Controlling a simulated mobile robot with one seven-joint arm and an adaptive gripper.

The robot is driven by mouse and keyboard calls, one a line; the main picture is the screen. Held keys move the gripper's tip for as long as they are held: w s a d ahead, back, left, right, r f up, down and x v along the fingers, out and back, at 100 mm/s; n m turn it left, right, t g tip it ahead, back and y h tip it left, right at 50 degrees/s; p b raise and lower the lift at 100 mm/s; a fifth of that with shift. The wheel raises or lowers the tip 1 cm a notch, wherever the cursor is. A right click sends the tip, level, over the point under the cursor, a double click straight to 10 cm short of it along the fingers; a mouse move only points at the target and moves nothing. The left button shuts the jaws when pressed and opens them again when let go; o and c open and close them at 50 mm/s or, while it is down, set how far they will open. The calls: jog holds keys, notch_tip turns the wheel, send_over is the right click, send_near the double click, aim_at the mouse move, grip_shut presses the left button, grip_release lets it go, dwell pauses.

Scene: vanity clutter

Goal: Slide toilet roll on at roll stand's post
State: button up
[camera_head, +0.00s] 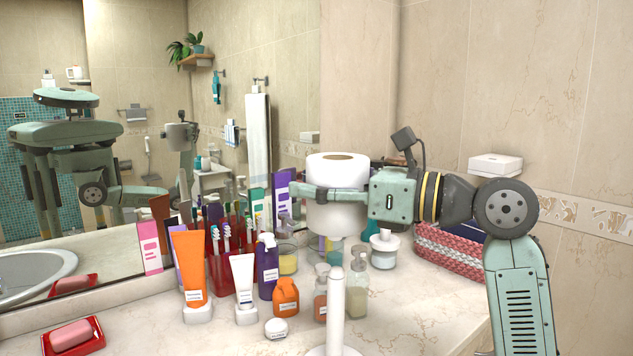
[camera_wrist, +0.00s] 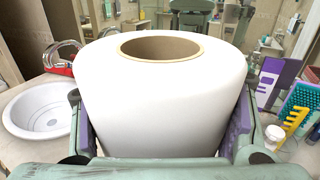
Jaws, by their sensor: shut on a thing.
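The white toilet roll (camera_head: 337,172) is upright in the head view, its brown core opening facing up. My gripper (camera_head: 320,194) is shut around its sides, coming from the right. The roll is held in the air above the counter. The roll stand's white post (camera_head: 336,308) rises below it, and a gap shows between the post's top and the roll's underside. In the wrist view the roll (camera_wrist: 165,100) fills the middle between the purple-padded fingers of my gripper (camera_wrist: 165,128). The stand is not visible there, and the roll's underside is hidden.
Pump bottles (camera_head: 357,292), an orange bottle (camera_head: 286,298), tubes (camera_head: 190,268) and a red toothbrush holder (camera_head: 221,272) crowd the counter left of and behind the post. A woven basket (camera_head: 448,252) stands at the right. The counter (camera_head: 430,310) right of the post is clear.

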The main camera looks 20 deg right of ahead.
aim_at(321, 221)
jog(key=shift+r+p, duration=0.1)
jog(key=shift+p, duration=0.2)
jog(key=shift+f, duration=0.2)
jog(key=shift+f+b, duration=1.4)
jog(key=shift+f, duration=1.4)
jog(key=shift+p, duration=1.2)
jog(key=shift+f+b, duration=1.9)
jog(key=shift+f, duration=3.1)
jog(key=shift+c, duration=0.2)
